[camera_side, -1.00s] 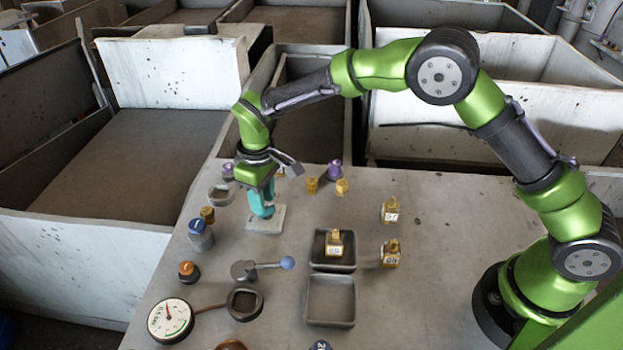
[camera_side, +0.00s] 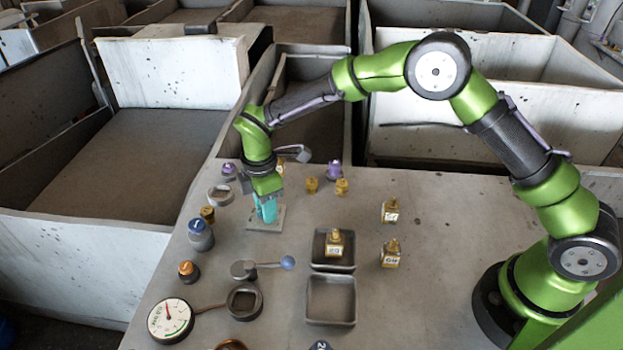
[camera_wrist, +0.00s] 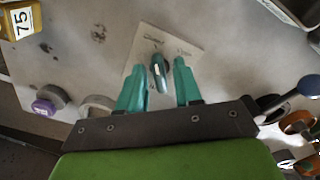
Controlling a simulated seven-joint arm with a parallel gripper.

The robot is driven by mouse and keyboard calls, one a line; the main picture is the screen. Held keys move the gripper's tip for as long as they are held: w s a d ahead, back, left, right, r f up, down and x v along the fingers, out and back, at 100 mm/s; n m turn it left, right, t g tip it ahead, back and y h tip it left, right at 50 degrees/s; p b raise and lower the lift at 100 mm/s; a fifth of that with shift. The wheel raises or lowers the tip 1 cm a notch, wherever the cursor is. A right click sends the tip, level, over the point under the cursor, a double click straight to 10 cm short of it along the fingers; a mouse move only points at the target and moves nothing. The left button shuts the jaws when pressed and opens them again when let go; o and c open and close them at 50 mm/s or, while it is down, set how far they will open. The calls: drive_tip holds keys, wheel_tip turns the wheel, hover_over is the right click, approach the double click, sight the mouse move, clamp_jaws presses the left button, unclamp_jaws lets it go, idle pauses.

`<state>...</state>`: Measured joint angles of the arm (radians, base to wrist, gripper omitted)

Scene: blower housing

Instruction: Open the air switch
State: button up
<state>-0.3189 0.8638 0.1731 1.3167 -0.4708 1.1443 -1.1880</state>
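A small pale plate (camera_side: 255,225) on the bench carries a short dark teal lever. I take this to be the air switch; in the wrist view the plate (camera_wrist: 192,49) has small lettering too fine to read. The lever (camera_wrist: 159,72) stands up between my fingertips. My gripper (camera_wrist: 156,82) is open, with one teal finger on each side of the lever; I cannot tell whether either touches it. In the side view my gripper (camera_side: 267,210) points down at the plate and hides the lever.
A lever with a blue ball (camera_side: 287,263), a gauge (camera_side: 170,319) and an orange-topped knob (camera_side: 188,270) lie nearer the camera. A blue-topped knob (camera_side: 199,233) stands left of the plate. Two trays (camera_side: 330,300) and tagged yellow blocks (camera_side: 390,254) are to the right.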

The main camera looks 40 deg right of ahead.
drive_tip(key=shift+c, duration=0.3)
clamp_jaws()
drive_tip(key=m, duration=0.4)
drive_tip(key=shift+r+m, duration=0.1)
drive_tip(key=shift+m, duration=0.3)
drive_tip(key=shift+m, duration=2.4)
drive_tip(key=m, duration=0.4)
drive_tip(key=shift+o, duration=0.3)
unclamp_jaws()
